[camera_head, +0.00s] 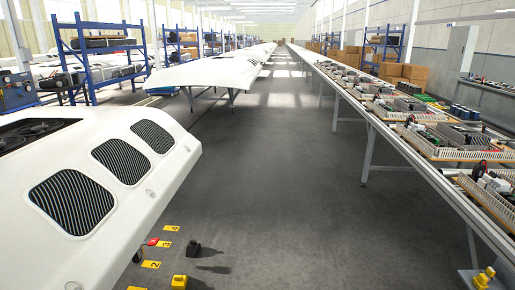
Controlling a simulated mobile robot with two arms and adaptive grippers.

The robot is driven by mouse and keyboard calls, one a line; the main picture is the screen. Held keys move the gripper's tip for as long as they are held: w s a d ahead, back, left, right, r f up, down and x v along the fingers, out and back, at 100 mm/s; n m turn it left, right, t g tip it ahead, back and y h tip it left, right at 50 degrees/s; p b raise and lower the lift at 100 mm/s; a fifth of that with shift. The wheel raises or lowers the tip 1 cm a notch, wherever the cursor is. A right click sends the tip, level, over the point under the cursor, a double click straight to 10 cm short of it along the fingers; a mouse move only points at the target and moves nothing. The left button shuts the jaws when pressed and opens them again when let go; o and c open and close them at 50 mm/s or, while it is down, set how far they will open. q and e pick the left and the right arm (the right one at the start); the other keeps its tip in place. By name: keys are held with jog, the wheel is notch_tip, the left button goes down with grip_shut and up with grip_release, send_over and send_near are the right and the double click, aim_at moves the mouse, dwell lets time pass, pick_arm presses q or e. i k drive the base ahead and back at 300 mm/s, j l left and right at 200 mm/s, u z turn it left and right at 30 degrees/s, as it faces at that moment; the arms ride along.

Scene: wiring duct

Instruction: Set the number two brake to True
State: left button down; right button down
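Small yellow number labels are at the lower left, beside the edge of the large white housing (110,215). The label marked 2 (151,264) has a small dark part (138,255) at its upper left, partly hidden by the housing edge. The label marked 3 (165,244) has a small red part (153,241) at its left. The label marked 4 (171,228) is farther back. I cannot tell which part is the number two brake, nor its setting. Neither gripper is in view.
A black block (194,248) and a yellow block (179,282) are near the labels. A long bench (420,163) with trays of parts runs along the right. Blue shelving (72,60) stands at the back left. The grey floor (285,200) between is clear.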

aim_at(153, 241)
jog(key=i+u, duration=0.25)
jog(key=i, duration=0.2)
jog(key=i+l+u, duration=0.25)
jog(key=i, duration=0.2)
jog(key=i+l+u, duration=0.3)
jog(key=i, duration=0.15)
jog(key=i+l+u, duration=0.2)
jog(key=u, duration=0.2)
jog(key=i+l+u, duration=0.25)
jog(key=u, duration=0.15)
jog(key=i+l+u, duration=0.2)
jog(key=l+u, duration=0.25)
jog(key=i+l+u, duration=0.1)
jog(key=l+u, duration=0.15)
jog(key=u, duration=0.15)
jog(key=l+u, duration=0.4)
jog(key=i+l, duration=0.05)
